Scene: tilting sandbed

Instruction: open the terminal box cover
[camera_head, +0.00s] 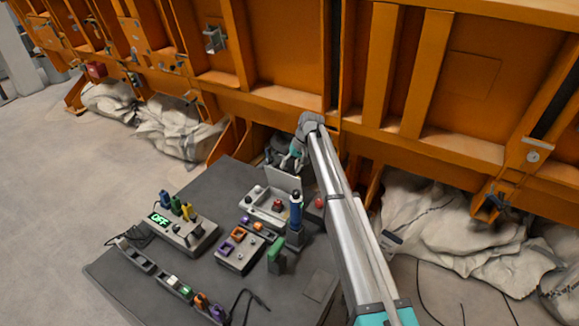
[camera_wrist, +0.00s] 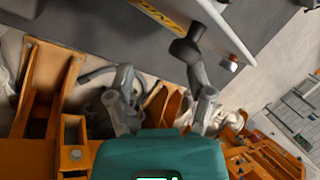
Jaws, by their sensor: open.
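The grey terminal box (camera_head: 262,212) sits on the dark table, with a dark knob and a red button showing on it. A pale panel (camera_head: 283,179), which looks like its cover, stands raised at the box's far edge. My gripper (camera_head: 283,158) is just beyond this panel; whether they touch is unclear. Ahead of the fingers are a dark round-ended knob (camera_wrist: 187,50) and a pale plate edge with a yellow label (camera_wrist: 160,14).
A grey box with a green OFF display (camera_head: 185,228) and a block with purple and orange parts (camera_head: 240,250) stand on the table (camera_head: 120,275). A blue-handled post (camera_head: 296,212) is close to my arm. The orange steel wall (camera_head: 290,60) rises behind my gripper.

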